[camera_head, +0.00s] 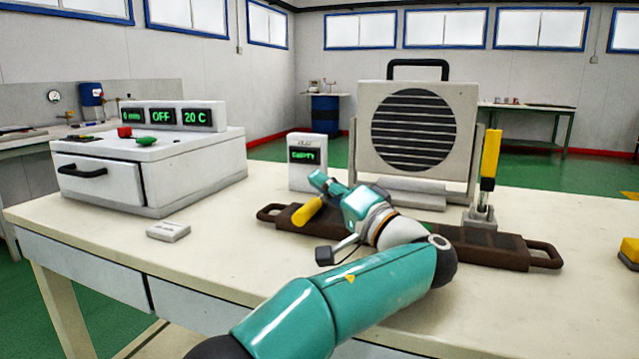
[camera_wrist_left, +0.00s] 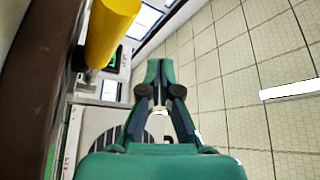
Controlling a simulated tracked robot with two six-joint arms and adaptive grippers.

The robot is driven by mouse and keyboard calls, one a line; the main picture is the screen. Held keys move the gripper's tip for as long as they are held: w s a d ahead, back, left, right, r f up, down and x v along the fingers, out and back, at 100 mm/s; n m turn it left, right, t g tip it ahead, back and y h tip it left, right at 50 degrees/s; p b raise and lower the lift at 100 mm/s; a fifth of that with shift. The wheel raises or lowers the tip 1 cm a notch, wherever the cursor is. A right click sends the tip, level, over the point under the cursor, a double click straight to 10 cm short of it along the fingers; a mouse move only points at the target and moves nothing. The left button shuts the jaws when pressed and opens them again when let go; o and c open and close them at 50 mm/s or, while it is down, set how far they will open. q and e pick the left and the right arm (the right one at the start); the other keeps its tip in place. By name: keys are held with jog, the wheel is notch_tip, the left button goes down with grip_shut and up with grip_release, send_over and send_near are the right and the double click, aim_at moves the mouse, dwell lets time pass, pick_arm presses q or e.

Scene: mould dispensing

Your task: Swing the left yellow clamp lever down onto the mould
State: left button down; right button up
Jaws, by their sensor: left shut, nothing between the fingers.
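The dark brown mould (camera_head: 510,249) lies on the pale table with a loop handle at each end. The left yellow clamp lever (camera_head: 307,212) is low over the mould's left part, slanting down to the left in the picture; my wrist hides its base. The yellow lever also shows large at the upper left in the left wrist view (camera_wrist_left: 112,28). My left gripper (camera_head: 316,179) is shut and empty, just above and beside that lever; its closed fingers show in the left wrist view (camera_wrist_left: 158,68). Whether they touch cannot be told. The right yellow clamp lever (camera_head: 490,153) stands upright. My right gripper is out of view.
A white control box (camera_head: 150,170) stands at the left, a small display reading EMPTY (camera_head: 306,162) behind the mould, and a grilled unit (camera_head: 417,135) at the back. A small grey block (camera_head: 168,232) lies front left. A yellow object (camera_head: 629,252) is at the right edge.

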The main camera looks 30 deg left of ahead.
pick_arm(q)
jog(key=shift+d, duration=0.1)
jog(key=v, duration=0.4)
jog(key=r+v, duration=0.1)
jog(key=v, duration=0.4)
jog(key=r+v, duration=0.1)
jog(key=v, duration=0.3)
jog(key=shift+s+d+r, duration=0.2)
jog(key=shift+d, duration=0.3)
jog(key=shift+s+d, duration=0.25)
jog(key=shift+d, duration=0.25)
jog(key=shift+s, duration=0.1)
